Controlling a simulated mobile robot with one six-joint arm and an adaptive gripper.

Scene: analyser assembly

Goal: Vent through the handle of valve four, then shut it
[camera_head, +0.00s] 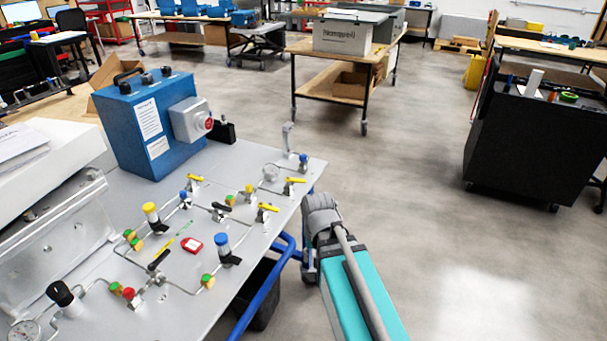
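A grey board (290,228) carries thin metal tubing and several small valves. Yellow lever handles show at the back left (195,178), the right edge (294,180) and just below it (268,207). Black lever handles show in the middle (221,207) and nearer the front (159,260). No valve numbers are legible, so I cannot tell which is valve four. My teal and grey arm lies just right of the board's right edge. Its grey end section is beside the edge; no gripper fingers show.
A blue box (143,135) with a grey switch housing stands at the board's back. Upright yellow-topped (151,213) and blue-topped (222,243) parts rise among the valves. A red tag (192,243) lies flat. A black cabinet (525,145) stands far right; open floor lies between.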

